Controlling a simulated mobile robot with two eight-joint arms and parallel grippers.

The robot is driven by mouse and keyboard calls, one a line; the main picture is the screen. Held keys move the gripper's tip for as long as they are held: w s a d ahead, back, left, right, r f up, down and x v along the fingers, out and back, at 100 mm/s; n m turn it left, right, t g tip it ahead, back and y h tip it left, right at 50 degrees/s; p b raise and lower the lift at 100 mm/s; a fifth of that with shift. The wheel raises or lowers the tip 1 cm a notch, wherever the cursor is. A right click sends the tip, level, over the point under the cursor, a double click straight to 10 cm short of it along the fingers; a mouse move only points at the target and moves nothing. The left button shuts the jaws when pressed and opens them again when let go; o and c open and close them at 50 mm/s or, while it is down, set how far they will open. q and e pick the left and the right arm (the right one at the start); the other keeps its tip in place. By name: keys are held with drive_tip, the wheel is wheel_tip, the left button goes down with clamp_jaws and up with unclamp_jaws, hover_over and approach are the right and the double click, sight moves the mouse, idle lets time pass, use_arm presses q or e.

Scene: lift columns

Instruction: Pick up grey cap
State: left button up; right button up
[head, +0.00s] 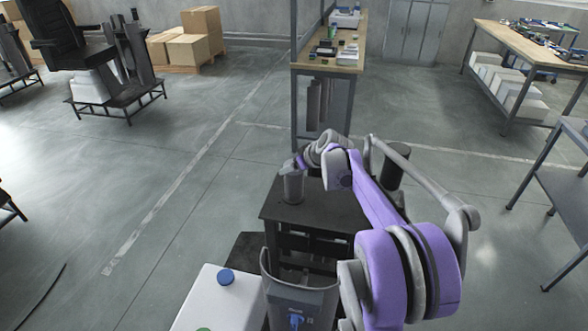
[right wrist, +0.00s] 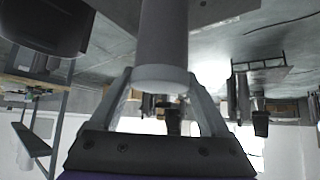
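A grey cylinder (head: 293,188) stands upright on a small dark table (head: 325,213) in the head view. My right gripper (head: 291,165), on the purple arm, is at its top end. In the right wrist view the cylinder (right wrist: 163,35) comes in from the top, and its lighter grey end, apparently the grey cap (right wrist: 161,78), lies between the fingers of my right gripper (right wrist: 161,74). One fingertip is at each edge of this end. I cannot tell whether they press on it. My left gripper is not in view.
A white box (head: 213,303) with a blue cap (head: 226,277) and a green cap (head: 204,329) is at the bottom. A dark cylinder (head: 396,165) stands behind my right arm. A workbench (head: 300,62) is beyond the table. Open floor lies to the left.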

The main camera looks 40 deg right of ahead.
drive_tip(key=c, duration=1.1)
